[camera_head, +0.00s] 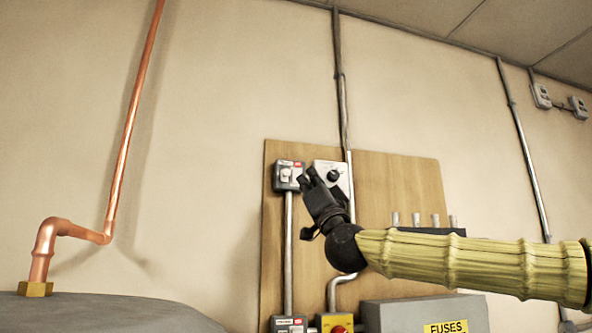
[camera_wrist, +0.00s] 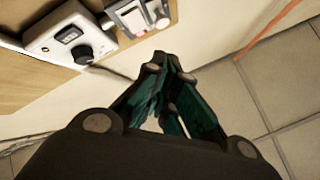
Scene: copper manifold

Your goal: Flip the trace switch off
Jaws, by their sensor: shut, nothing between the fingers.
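A grey switch box (camera_head: 284,176) with a white toggle and a red mark is mounted at the top left of the wooden board. I take it for the trace switch, but its label is too small to read. It also shows at the top of the wrist view (camera_wrist: 138,18). I cannot tell whether its toggle is on or off. My gripper (camera_head: 309,177) is shut and empty, just right of the switch box in the head view. In the wrist view, my fingertips (camera_wrist: 165,66) appear below the switch box, with a visible gap.
A white box with a black dial (camera_head: 334,175) sits right beside the switch. The wooden board (camera_head: 400,180) also carries conduits, a fuse box (camera_head: 415,316), a yellow box with a red button (camera_head: 337,326) and another switch box (camera_head: 289,325). A copper pipe (camera_head: 124,140) rises at left.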

